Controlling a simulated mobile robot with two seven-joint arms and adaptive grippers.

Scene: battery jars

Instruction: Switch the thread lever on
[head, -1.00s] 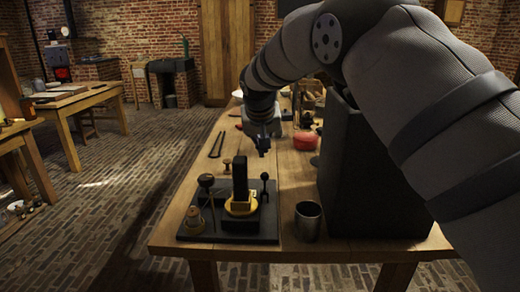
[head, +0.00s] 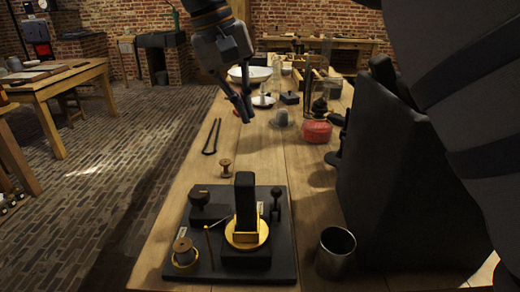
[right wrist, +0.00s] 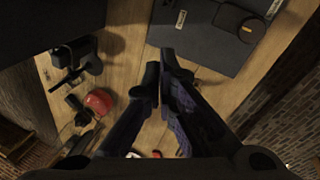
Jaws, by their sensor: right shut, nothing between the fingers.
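A black board (head: 285,265) lies at the near end of the wooden table. It carries a black upright block (head: 245,200) on a yellow round base (head: 262,230), a wooden spool (head: 184,249) at the front left, a thin rod with a small knob (head: 208,234) beside the spool, and a dark knobbed post (head: 276,200) at the right. Which of these is the thread lever, and its setting, I cannot tell. My right gripper (head: 243,108) hangs above the table beyond the board, fingers together and empty. The board's edge shows in the right wrist view (right wrist: 205,58). My left gripper is out of view.
A metal cup (head: 335,252) stands right of the board, close to a tall black box (head: 400,180). A small wooden spool (head: 226,168), black tongs (head: 212,137) and a red pot (head: 316,131) lie farther back. The table between board and tongs is mostly clear.

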